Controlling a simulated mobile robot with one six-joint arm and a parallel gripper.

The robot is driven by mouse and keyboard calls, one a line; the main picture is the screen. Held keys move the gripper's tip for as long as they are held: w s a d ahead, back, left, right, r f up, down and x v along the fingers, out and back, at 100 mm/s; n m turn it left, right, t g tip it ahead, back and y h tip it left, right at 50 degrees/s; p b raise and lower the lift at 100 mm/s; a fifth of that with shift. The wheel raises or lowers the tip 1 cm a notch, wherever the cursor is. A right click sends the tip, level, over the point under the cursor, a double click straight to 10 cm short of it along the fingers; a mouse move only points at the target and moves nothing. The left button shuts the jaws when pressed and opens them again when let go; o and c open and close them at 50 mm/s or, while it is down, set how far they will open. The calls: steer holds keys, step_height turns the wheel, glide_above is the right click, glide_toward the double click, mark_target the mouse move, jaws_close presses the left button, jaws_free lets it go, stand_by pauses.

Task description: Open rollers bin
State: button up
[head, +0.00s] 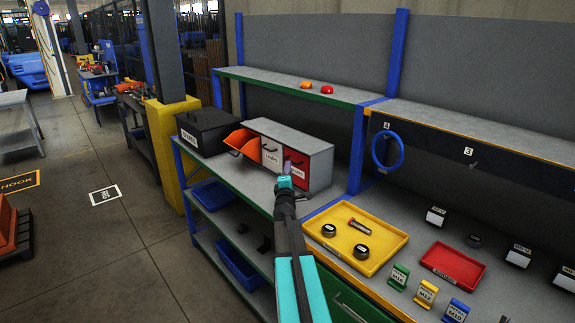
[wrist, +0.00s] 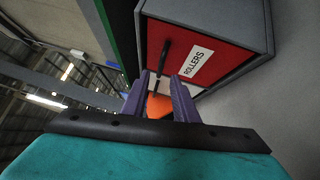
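The rollers bin has a red front (head: 297,170) and is the right one of three bins in a grey cabinet (head: 300,136) on the bench. It looks closed. In the wrist view its red front (wrist: 215,35) bears a white ROLLERS label and a dark bar handle (wrist: 163,57). My gripper (head: 287,166) is in front of the red bin. In the wrist view my gripper (wrist: 160,76) has its two purple fingers apart, with the handle lying just beyond and between the tips. Whether the fingers touch the handle cannot be told.
The left, orange bin (head: 243,141) is tilted open beside the closed grey-white middle bin (head: 271,154). A black box (head: 206,129) stands left of the cabinet. A yellow tray (head: 345,226) lies on the right bench, and a shelf (head: 290,85) runs above.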

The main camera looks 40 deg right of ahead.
mark_target(303, 166)
steer(key=shift+p+x, duration=0.6)
steer(key=shift+x, duration=1.9)
jaws_close()
